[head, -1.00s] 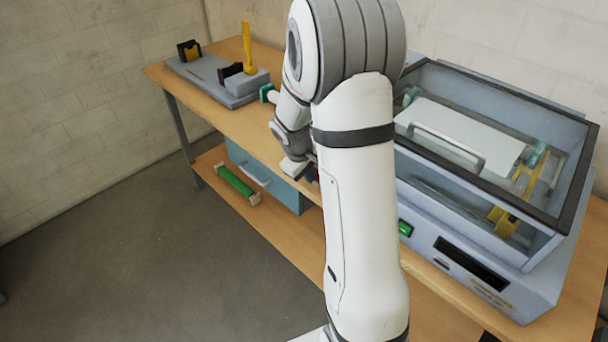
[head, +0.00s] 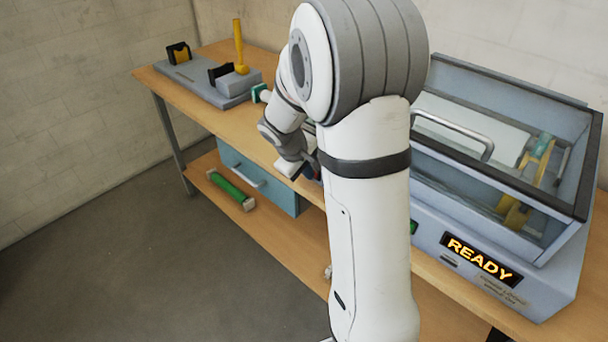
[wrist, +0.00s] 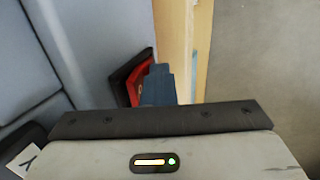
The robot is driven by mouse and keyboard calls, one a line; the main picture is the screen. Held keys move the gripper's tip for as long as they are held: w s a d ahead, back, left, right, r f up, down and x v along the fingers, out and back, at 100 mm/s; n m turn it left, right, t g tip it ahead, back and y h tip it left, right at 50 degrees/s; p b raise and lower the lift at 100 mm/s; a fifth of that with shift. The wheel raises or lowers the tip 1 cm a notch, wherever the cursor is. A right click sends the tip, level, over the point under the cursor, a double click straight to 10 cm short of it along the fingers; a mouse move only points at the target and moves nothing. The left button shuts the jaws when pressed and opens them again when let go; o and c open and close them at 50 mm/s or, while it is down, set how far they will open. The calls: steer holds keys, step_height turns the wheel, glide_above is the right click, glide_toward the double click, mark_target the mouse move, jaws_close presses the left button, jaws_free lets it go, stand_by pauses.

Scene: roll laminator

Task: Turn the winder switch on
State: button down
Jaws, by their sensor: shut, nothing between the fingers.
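The laminator (head: 470,235) stands at the right of the bench, its front display (head: 480,260) lit with "READY". In the wrist view, a red rocker switch (wrist: 136,84) in a black frame sits on a pale grey-blue panel; I cannot read any label naming it as the winder switch. My gripper (wrist: 158,82) is shut and empty, its fingertips right beside the red switch and hiding part of it. I cannot tell whether they touch it. In the head view, my arm hides most of the gripper and this switch. A green part (head: 414,227) shows on the front, half hidden by my arm.
The laminator's clear lid (head: 500,165) with a grey handle appears down. A grey fixture (head: 215,85) with a yellow upright lever stands at the bench's far left. A blue drawer unit (head: 262,180) and a green roll (head: 231,189) are below. Floor at left is clear.

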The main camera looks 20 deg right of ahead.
steer(key=shift+r+p, duration=0.4)
steer(key=shift+r, duration=0.45)
steer(key=shift+a, duration=0.1)
steer(key=shift+s+a+f, duration=0.1)
steer(key=shift+a+f, duration=0.05)
steer(key=s+a+r+b, duration=0.2)
steer(key=s+a+r, duration=0.2)
steer(key=a+r, duration=0.3)
steer(key=shift+a+r, duration=0.35)
steer(key=shift+a, duration=0.4)
steer(key=shift+s, duration=0.1)
